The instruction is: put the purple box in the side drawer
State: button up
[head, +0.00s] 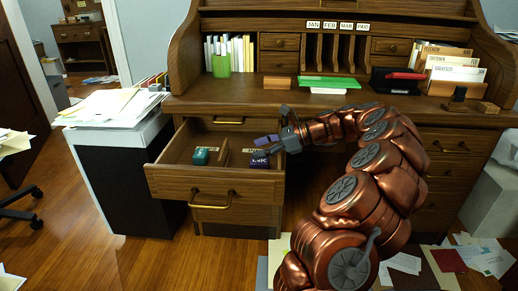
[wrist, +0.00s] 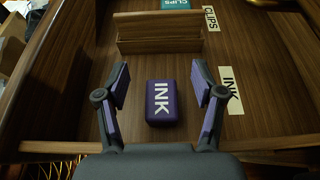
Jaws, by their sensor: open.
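The purple box (wrist: 161,103), marked INK, lies on the floor of the open side drawer (head: 213,186), in the compartment with the INK label (wrist: 231,90). In the head view the purple box (head: 260,161) is in the right part of the drawer, below my gripper (head: 266,142). In the wrist view my gripper (wrist: 157,85) is open, with one finger on each side of the box. Clear gaps show between the fingers and the box.
A wooden divider (wrist: 160,35) separates the compartments. A teal CLIPS box (head: 201,156) lies in the other one. The desk top (head: 190,103) is above the drawer. A paper-topped shredder (head: 112,150) stands at the left.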

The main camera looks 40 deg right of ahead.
jog(key=shift+d+r+b, duration=0.1)
jog(key=shift+r+b, duration=0.45)
jog(key=shift+r, duration=0.05)
jog(key=p+v, duration=0.5)
jog(key=v, duration=0.7)
jog(key=shift+w, duration=0.1)
